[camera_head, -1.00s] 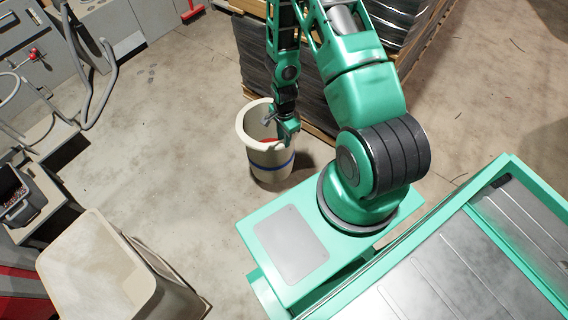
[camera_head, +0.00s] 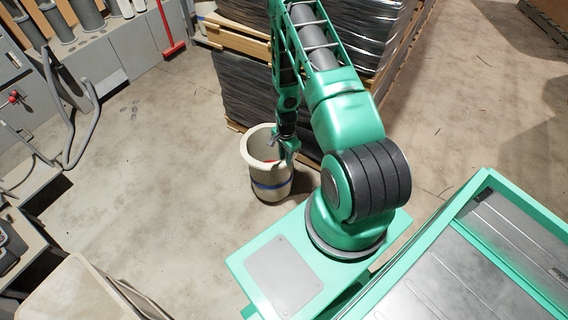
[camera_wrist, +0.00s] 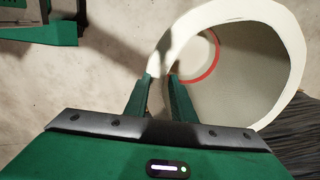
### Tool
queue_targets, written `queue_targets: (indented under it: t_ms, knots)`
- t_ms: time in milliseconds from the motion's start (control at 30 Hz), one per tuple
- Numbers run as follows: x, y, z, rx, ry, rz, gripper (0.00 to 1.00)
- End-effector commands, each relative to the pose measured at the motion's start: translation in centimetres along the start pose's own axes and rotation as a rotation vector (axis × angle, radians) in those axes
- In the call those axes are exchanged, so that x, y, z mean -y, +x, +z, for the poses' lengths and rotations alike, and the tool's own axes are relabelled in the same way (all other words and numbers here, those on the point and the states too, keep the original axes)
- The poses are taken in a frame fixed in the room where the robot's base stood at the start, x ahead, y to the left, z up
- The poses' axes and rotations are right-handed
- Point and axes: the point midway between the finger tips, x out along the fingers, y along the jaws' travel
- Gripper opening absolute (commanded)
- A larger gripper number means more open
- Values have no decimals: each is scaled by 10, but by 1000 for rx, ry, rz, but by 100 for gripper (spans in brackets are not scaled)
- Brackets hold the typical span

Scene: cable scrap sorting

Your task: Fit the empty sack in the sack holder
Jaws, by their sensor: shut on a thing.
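A cream, round, open-topped sack (camera_head: 271,190) with a blue band stands upright in front of my base in the head view. Its wide mouth shows in the wrist view (camera_wrist: 285,22), with a red ring deep inside and no scrap that I can make out. My gripper (camera_head: 288,150) is shut on the sack's rim; in the wrist view its two fingers (camera_wrist: 162,80) meet the near left edge of the mouth. I cannot tell whether the sack's base touches the floor.
Wrapped stacks on wooden pallets (camera_head: 250,40) stand close behind the sack. A beige bin (camera_head: 75,290) is at the lower left. Grey machinery with hoses (camera_head: 75,130) and a red T-shaped tool (camera_head: 168,30) line the left. Concrete floor (camera_head: 150,170) is clear between.

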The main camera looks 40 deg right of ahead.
Motion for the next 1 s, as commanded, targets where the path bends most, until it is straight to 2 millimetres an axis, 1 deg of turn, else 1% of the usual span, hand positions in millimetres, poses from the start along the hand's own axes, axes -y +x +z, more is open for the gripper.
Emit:
queue_targets:
  t_ms: [167, 300, 400, 667, 800, 833, 867, 900, 1000]
  knots:
    - [0, 10, -2, 1, -1, 1, 0]
    - [0, 28, -2, 1, 0, 1, 0]
    - [0, 37, -2, 1, 0, 0, 0]
    - [1, 38, -2, 0, 0, -1, 0]
    - [1, 41, -2, 0, 0, -1, 0]
    - [1, 41, -2, 0, 0, 0, 25]
    - [1, 41, -2, 0, 0, 0, 32]
    - [1, 41, -2, 0, 0, 0, 41]
    - [1, 41, -2, 0, 0, 0, 41]
